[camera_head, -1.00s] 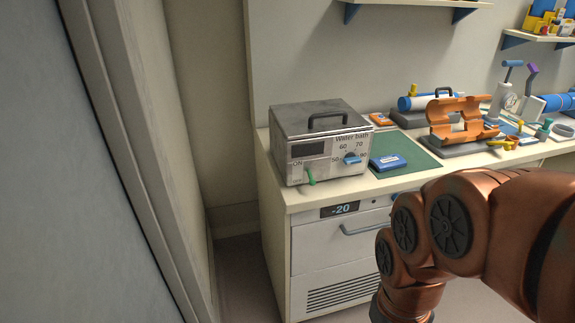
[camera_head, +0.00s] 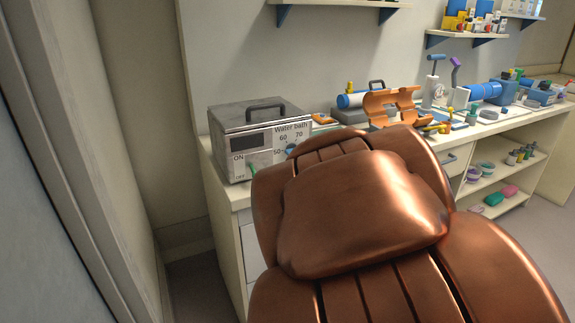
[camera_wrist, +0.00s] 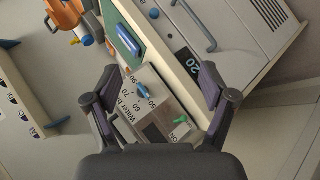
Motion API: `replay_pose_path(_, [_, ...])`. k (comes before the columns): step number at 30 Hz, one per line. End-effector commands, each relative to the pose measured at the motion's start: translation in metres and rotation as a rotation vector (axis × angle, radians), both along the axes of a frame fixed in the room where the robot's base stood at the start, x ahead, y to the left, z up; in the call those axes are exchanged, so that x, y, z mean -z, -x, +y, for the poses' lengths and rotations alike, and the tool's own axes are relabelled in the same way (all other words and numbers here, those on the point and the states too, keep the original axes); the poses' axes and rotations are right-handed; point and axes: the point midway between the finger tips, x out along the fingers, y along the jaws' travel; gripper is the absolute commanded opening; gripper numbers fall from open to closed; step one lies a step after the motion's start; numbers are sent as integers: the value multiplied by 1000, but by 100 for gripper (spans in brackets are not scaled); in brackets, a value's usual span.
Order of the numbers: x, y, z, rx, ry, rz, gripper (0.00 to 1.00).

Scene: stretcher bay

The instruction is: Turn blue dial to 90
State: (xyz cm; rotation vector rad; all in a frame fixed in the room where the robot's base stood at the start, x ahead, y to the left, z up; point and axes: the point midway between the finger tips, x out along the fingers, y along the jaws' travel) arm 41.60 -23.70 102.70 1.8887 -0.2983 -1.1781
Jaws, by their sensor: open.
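The water bath (camera_head: 259,141) is a grey metal box with a black top handle, on the near left end of the counter. Its blue dial (camera_head: 291,149) is partly hidden behind my arm in the head view. In the wrist view the blue dial (camera_wrist: 142,92) shows whole, beside the numbers 50, 60 and 70. I cannot tell its exact setting. My gripper (camera_wrist: 160,72) is open and empty, with its fingers spread on either side of the water bath's front, apart from the dial. The head view hides my gripper behind my arm.
A green switch (camera_wrist: 180,120) sits by the ON/OFF marks on the water bath. A blue box (camera_wrist: 130,46) lies on the counter near the dial. An orange holder (camera_head: 392,106) stands farther right.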

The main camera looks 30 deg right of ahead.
Motion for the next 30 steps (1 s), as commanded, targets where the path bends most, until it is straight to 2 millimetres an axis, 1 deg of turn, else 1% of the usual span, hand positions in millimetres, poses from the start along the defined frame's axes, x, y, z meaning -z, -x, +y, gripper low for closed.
replay_pose_path(1, [1, -10, -19, -35, 97, -7, 83])
replay_pose_path(3, [-13, -26, -39, -104, 245, -4, 83])
replay_pose_path(6, [-32, -48, -61, -205, 463, 13, 83])
replay_pose_path(9, [-48, -69, -75, -309, 679, 50, 83])
replay_pose_path(12, [-55, -90, -82, -420, 888, 105, 83])
replay_pose_path(14, [-54, -102, -83, -490, 1011, 144, 83])
replay_pose_path(17, [-49, -123, -80, -611, 1211, 207, 83])
replay_pose_path(20, [-35, -142, -72, -740, 1400, 270, 83])
replay_pose_path(22, [-20, -153, -66, -829, 1515, 309, 83])
replay_pose_path(24, [-4, -162, -59, -911, 1616, 339, 83])
replay_pose_path(27, [16, -170, -50, -1005, 1729, 363, 83])
replay_pose_path(30, [31, -175, -43, -1073, 1803, 375, 83])
